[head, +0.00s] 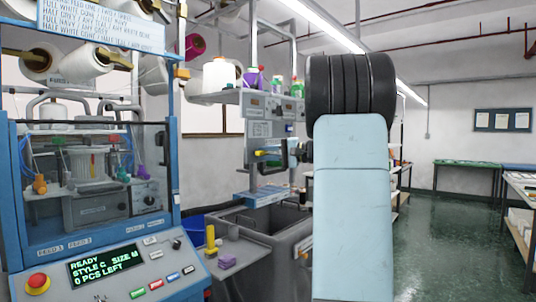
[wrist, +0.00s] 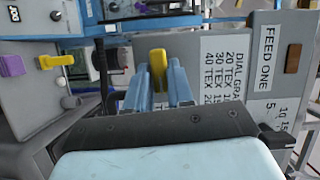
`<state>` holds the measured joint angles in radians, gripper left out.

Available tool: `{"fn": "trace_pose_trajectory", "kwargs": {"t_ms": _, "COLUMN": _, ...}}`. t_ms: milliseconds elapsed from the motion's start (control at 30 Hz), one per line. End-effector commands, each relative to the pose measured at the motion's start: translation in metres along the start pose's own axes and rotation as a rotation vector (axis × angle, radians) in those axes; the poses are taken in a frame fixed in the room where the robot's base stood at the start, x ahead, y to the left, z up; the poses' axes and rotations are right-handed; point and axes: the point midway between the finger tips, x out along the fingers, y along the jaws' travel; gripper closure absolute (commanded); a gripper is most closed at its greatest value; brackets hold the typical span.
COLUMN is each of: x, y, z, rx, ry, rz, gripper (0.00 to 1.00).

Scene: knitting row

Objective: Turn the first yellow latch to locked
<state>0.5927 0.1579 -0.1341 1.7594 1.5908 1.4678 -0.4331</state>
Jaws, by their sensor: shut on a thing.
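A yellow latch (wrist: 158,66) stands out from a grey panel (wrist: 215,28) in the wrist view, beside a label listing TEX values and a FEED ONE label (wrist: 270,45). My gripper (wrist: 158,88) has its blue fingers on both sides of the latch and is shut on it. In the head view the gripper (head: 272,153) reaches left to the machine, and a bit of yellow shows at its tips. Its long pale blue arm hides what is behind. I cannot read the latch's lock marking.
A yellow handle (head: 210,238) and a purple block (head: 228,262) sit on a grey ledge below; a blue-framed knitting machine (head: 90,190) stands at left. Yarn cones (head: 218,75) and bottles stand on the shelf above. Open green floor (head: 440,220) lies at right.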

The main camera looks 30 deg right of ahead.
Motion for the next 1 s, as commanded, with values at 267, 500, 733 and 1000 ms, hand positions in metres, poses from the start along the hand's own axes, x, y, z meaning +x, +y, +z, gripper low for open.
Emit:
{"fn": "trace_pose_trajectory", "kwargs": {"t_ms": 267, "x": -0.0016, "y": 0.0018, "z": -0.0015, "rx": 0.087, "ry": 0.005, "rz": -0.034, "gripper": 1.00}}
{"fn": "trace_pose_trajectory", "kwargs": {"t_ms": 500, "x": -0.0018, "y": 0.0028, "z": -0.0015, "rx": 0.106, "ry": 0.005, "rz": -0.041, "gripper": 1.00}}
{"fn": "trace_pose_trajectory", "kwargs": {"t_ms": 733, "x": -0.0019, "y": 0.0034, "z": -0.0015, "rx": 0.107, "ry": 0.005, "rz": -0.041, "gripper": 1.00}}
{"fn": "trace_pose_trajectory", "kwargs": {"t_ms": 1000, "x": -0.0016, "y": 0.0028, "z": -0.0012, "rx": 0.106, "ry": 0.005, "rz": -0.041, "gripper": 0.59}}
